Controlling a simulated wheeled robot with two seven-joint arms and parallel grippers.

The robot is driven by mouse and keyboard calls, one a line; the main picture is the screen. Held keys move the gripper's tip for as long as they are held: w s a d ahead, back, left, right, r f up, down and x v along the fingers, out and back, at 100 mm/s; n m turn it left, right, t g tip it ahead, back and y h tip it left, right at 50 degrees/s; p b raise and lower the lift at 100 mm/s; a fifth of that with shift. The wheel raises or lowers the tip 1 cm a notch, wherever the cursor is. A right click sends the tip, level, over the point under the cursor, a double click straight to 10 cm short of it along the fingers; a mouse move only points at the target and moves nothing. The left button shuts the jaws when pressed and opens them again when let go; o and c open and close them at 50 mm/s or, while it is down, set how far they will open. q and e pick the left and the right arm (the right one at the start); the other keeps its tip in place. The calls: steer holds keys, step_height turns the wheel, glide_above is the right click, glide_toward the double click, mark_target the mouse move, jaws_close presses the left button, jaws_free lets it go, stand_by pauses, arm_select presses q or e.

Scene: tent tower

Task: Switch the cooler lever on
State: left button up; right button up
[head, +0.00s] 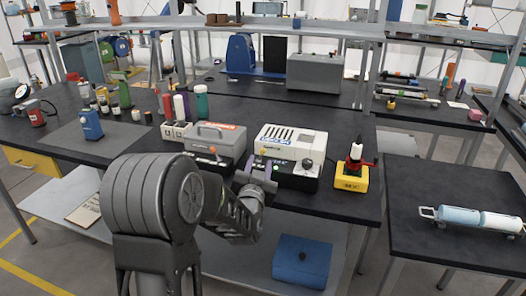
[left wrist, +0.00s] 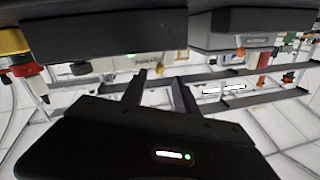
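A white slotted unit (head: 294,140) with a black front base and a dark round knob stands at the bench's front edge. It is likely the cooler, but I cannot read its label. A small yellowish part shows at its left front; I cannot tell if this is the lever or how it is set. My left gripper (head: 262,172) is in front of the unit's left front corner and hides part of it. In the left wrist view, which looks upside down, the two dark fingers (left wrist: 160,78) are apart with nothing between them. My right gripper is not in view.
A grey handled unit (head: 216,138) with an orange knob stands left of the white unit. A yellow box (head: 351,177) with a red part stands to its right. A blue bin (head: 302,262) is on the shelf below. A side table (head: 450,185) at right holds light-blue cylinders.

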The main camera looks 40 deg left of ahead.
mark_target(262, 153)
arm_select(q)
steer(key=x, duration=0.7)
steer(key=shift+w+a, duration=0.15)
steer(key=shift+w, duration=0.15)
jaws_close()
steer(key=shift+f, duration=0.1)
